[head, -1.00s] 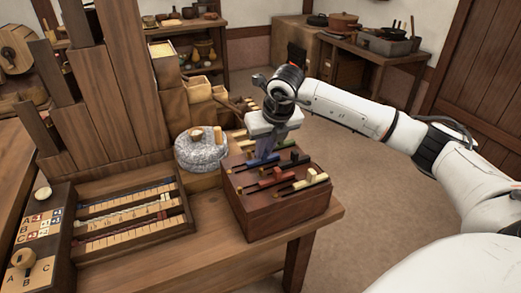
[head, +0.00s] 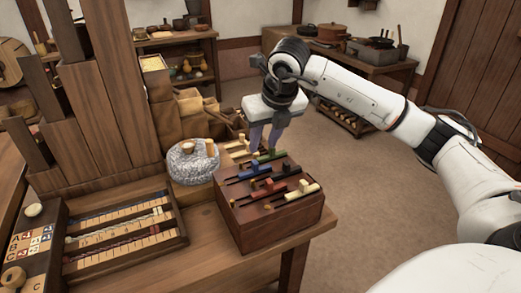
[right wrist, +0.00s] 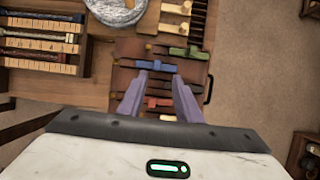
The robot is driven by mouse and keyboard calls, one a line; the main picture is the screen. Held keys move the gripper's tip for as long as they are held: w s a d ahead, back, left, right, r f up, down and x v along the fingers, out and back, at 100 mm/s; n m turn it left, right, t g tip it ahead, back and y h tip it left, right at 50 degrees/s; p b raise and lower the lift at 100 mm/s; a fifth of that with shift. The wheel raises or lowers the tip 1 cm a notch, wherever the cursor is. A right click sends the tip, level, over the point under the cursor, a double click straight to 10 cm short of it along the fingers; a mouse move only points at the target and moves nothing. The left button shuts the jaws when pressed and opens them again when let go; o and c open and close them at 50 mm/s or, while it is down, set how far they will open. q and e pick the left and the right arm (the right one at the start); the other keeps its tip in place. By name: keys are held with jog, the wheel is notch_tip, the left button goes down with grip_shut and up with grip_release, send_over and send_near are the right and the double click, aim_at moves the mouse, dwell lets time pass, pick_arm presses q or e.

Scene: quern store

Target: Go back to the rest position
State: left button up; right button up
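My right gripper (head: 264,146) hangs fingers-down above the back part of a dark red-brown wooden box (head: 272,228) with coloured sliders on its top. Its two purple fingers are apart with nothing between them. In the right wrist view the open fingers (right wrist: 161,82) point at the box top (right wrist: 127,48), near the blue slider (right wrist: 156,67). The blue (head: 262,168), red (head: 268,186), green (head: 271,155) and cream (head: 303,190) sliders sit in their slots. My left gripper is not in view.
The box stands at the right end of a wooden table (head: 190,262). A grey stone quern (head: 193,168) stands behind it, and a tray of marked strips (head: 120,232) lies to the left. Tall wooden boards (head: 100,110) rise behind the tray. Open floor (head: 375,190) lies to the right.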

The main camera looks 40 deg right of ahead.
jog(key=shift+s+r, duration=0.25)
jog(key=shift+r, duration=0.4)
